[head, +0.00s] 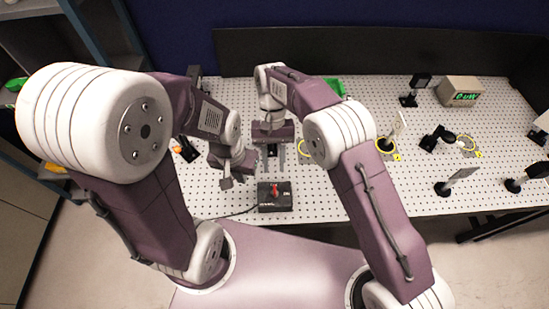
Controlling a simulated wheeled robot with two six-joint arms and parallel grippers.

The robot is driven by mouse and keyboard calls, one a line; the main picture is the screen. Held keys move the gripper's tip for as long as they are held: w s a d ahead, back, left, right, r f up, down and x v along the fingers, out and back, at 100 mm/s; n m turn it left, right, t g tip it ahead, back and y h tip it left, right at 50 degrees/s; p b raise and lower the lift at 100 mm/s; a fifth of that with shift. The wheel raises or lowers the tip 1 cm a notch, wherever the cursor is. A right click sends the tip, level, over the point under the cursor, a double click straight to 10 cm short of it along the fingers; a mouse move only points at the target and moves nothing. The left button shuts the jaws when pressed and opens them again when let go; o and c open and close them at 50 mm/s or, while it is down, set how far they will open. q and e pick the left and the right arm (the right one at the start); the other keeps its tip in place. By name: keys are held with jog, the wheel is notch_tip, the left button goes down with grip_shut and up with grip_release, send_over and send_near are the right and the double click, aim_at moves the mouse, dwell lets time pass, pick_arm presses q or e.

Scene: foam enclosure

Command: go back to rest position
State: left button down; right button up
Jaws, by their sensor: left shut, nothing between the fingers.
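My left gripper (226,183) hangs over the front left part of the perforated table, left of a black control box. Its fingers are together with nothing seen between them. My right gripper (272,153) is over the table behind the box, its two fingers apart and no object seen between them. Both arms are bent, purple and white, and hide parts of the table. The black box (288,204) with a red lever (275,189) sits near the table's front edge, apart from both grippers.
The white perforated table (350,205) carries several black optical mounts on the right, one (410,92) at the back. A meter with a green display (458,91) stands back right. Yellow rings (387,147) lie around some mounts. A cable runs left from the box. A dark panel stands behind.

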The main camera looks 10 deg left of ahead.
jog(key=shift+d, duration=0.1)
jog(key=w+d+r+m+t+y+b, duration=0.1)
jog(key=w+d+r+m+b, duration=0.1)
jog(key=w+d+r, duration=0.35)
jog(key=s+d+m+t+y+b, duration=0.1)
jog(key=s+d+m, duration=0.2)
jog(key=d, duration=1)
jog(key=s+d+f+n+t, duration=0.1)
jog(key=s+d+f+t, duration=0.2)
jog(key=s+d+f, duration=0.5)
jog(key=shift+s+d+f+t+b, duration=0.25)
jog(key=shift+s+d+b, duration=0.2)
jog(key=shift+s+d, duration=0.25)
